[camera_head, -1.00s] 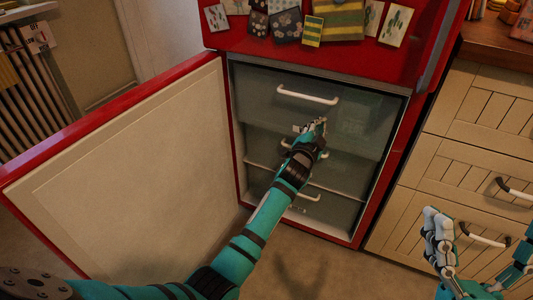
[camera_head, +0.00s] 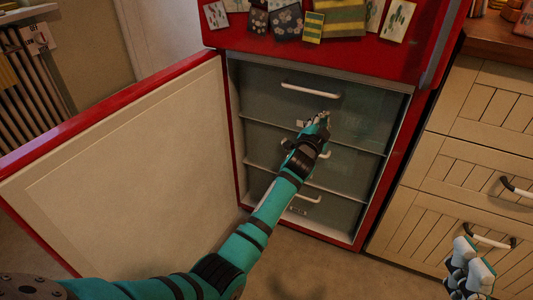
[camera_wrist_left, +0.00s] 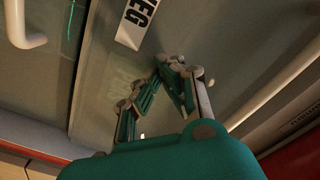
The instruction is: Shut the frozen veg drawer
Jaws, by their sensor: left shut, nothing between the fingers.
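The freezer's top drawer (camera_head: 265,90) has a grey translucent front with a white handle (camera_head: 310,89). It looks flush, or almost flush, with the drawers below. In the left wrist view a white label ending in "VEG" (camera_wrist_left: 136,22) is on the drawer front, with part of the handle (camera_wrist_left: 22,25) at the left. My left gripper (camera_head: 322,117) is shut and empty, its fingertips at the lower part of the top drawer's front. In the wrist view the fingertips (camera_wrist_left: 172,62) are just below the label, and contact looks likely. My right gripper (camera_head: 473,262) is low at the right, partly cut off.
The red freezer door (camera_head: 120,170) stands open on the left. A middle drawer (camera_head: 350,172) and a bottom drawer (camera_head: 335,212) are below the top one. Wooden cabinet drawers (camera_head: 490,110) stand close on the right. Bare floor shows in front.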

